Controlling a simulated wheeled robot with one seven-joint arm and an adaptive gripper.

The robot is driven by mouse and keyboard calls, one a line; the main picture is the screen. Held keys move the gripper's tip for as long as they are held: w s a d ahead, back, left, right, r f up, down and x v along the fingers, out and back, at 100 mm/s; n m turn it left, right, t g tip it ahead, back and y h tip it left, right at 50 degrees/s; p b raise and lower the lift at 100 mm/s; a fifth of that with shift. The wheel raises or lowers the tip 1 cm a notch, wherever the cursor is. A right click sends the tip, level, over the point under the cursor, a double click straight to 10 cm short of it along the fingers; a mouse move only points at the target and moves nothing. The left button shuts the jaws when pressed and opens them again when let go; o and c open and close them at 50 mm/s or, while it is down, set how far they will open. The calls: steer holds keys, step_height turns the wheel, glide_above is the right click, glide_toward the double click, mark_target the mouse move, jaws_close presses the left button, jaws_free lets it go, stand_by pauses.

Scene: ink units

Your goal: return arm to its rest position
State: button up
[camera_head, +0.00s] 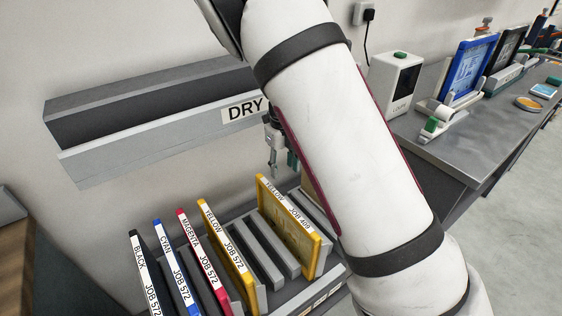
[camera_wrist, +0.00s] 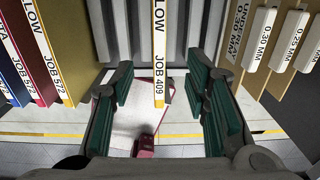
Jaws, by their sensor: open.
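My gripper (camera_wrist: 162,98) is open and empty in the wrist view, its green-padded fingers spread to either side of the label edge of the yellow JOB 409 frame (camera_wrist: 158,55). I cannot tell how far above or in front of that frame the fingers are. In the head view my gripper (camera_head: 279,155) is small and partly hidden behind my white arm, below the DRY label. The yellow JOB 409 frame (camera_head: 288,236) stands upright in the rack (camera_head: 262,245), apart from the gripper there.
Black, cyan, magenta and yellow JOB 572 frames (camera_head: 226,250) stand left in the rack. A grey DRY shelf (camera_head: 160,130) is on the wall. A metal bench (camera_head: 470,140) with a white box (camera_head: 393,82) and a blue screen frame (camera_head: 470,67) lies right. Labelled boards (camera_wrist: 262,38) stand right in the wrist view.

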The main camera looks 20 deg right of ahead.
steer(key=s+a+r+n+t+y, duration=0.1)
steer(key=s+r+n+t+y, duration=0.15)
steer(key=s+r+n, duration=1.45)
steer(key=s+d+r+n+t+h, duration=0.1)
steer(key=s+r+n, duration=0.1)
steer(key=s+n, duration=0.5)
steer(key=s+r+n+t+h, duration=0.1)
steer(key=s+r+n, duration=0.2)
steer(key=s+n, duration=0.5)
steer(key=shift+d+r, duration=0.15)
steer(key=shift+d, duration=0.2)
